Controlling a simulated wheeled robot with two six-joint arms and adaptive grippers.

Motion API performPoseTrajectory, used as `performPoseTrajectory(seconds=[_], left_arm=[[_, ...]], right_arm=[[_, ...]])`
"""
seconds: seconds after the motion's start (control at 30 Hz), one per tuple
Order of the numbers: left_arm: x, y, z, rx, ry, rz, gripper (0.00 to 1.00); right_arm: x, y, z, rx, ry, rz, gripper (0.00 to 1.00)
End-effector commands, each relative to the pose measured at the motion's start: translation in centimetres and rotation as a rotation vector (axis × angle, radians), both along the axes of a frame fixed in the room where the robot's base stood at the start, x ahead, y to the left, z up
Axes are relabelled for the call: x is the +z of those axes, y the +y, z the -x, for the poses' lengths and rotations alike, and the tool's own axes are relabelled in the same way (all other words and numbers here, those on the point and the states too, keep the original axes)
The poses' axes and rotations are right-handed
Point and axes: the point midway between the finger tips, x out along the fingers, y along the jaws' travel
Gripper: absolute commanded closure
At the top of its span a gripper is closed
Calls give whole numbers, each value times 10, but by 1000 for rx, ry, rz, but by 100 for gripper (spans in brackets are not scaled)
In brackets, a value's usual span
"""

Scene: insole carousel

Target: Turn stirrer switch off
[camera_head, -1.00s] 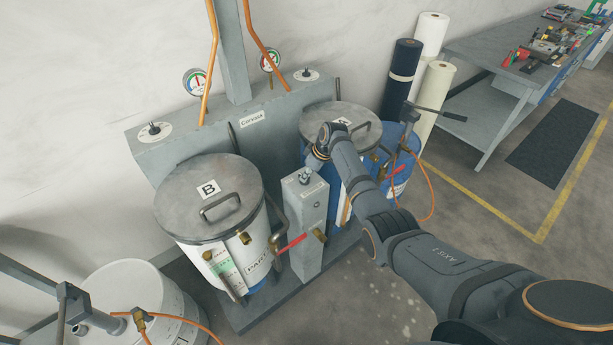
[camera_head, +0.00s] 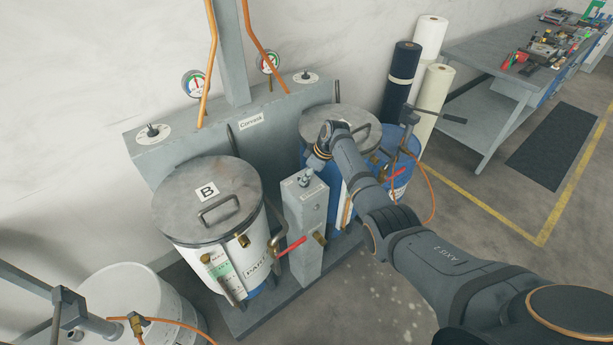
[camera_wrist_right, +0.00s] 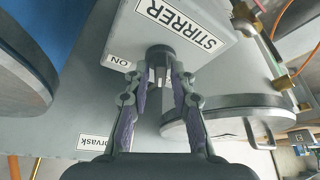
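The stirrer switch (camera_wrist_right: 160,56) is a dark round knob on a grey box (camera_head: 307,212), whose top carries a STIRRER label and an ON label in the right wrist view. A second small label beside the knob is mostly hidden by the fingers. My right gripper (camera_wrist_right: 162,68) has one finger on each side of the knob, with the gap between the tips about as wide as the knob. The fingers appear shut on it. In the head view the right gripper (camera_head: 305,179) is small and points down at the box top. My left gripper is not in view.
A lidded drum marked B (camera_head: 215,188) stands left of the box, and another lidded drum (camera_head: 345,121) stands behind my right arm. A grey cabinet (camera_head: 185,138) with gauges stands behind. Open floor lies to the right.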

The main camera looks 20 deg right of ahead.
Motion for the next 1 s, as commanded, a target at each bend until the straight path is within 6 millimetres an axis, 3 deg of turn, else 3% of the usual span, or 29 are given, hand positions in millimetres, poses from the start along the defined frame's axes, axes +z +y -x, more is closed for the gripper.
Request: performPoseTrajectory(seconds=[0.43,0.8,1.0], left_arm=[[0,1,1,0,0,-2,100],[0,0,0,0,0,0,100],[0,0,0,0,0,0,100]], right_arm=[[8,-3,1,-2,-1,-1,64],[84,-27,22,0,-3,1,64],[107,-35,28,-1,0,0,64]])
